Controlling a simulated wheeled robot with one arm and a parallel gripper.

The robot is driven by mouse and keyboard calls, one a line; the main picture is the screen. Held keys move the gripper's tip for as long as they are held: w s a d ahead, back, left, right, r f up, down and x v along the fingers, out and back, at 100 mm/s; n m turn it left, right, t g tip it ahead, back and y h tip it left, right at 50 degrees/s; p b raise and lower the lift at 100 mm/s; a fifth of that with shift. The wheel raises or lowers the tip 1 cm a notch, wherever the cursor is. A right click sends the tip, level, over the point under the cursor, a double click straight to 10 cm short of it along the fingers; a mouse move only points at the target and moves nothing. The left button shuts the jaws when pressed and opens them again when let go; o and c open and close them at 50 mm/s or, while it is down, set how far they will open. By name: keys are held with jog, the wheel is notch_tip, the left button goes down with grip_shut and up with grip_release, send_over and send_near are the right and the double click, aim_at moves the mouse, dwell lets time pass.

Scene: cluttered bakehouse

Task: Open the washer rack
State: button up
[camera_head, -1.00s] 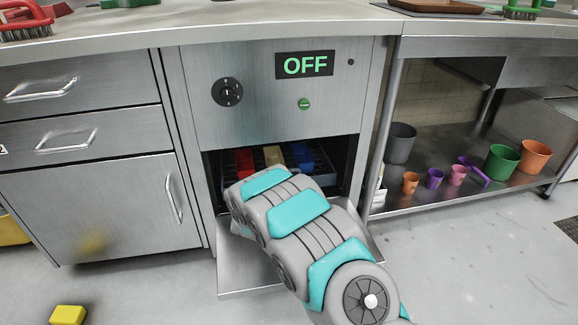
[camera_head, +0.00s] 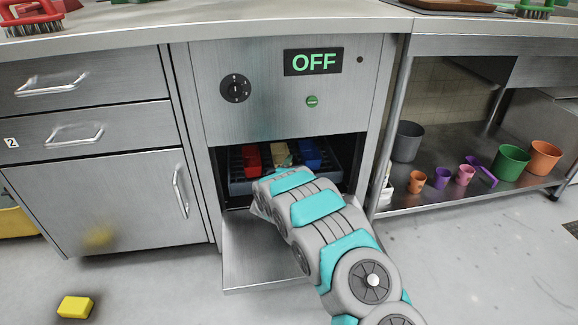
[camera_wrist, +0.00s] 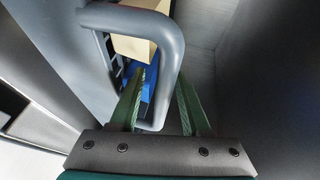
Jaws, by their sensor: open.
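The washer rack (camera_head: 242,188) is a dark grey slatted tray inside the opening of the washer (camera_head: 213,110), above its lowered door (camera_head: 245,255). It holds a red block (camera_head: 252,158), a tan block (camera_head: 281,153) and a blue block (camera_head: 310,152). In the wrist view, a grey loop handle (camera_wrist: 172,60) stands out in front of the tan block (camera_wrist: 130,45) and the blue one. My gripper (camera_wrist: 160,85) is open, with green fingers on either side of the handle's bar; one finger is inside the loop. Contact is unclear. In the head view, my arm hides the gripper and handle.
The washer display (camera_head: 313,62) reads OFF. Drawers and a cupboard (camera_head: 95,205) stand at left. A lower shelf (camera_head: 420,200) with several cups and buckets is at right. A yellow block (camera_head: 75,306) lies on the floor at lower left.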

grip_shut()
dwell(0.3)
dwell(1.1)
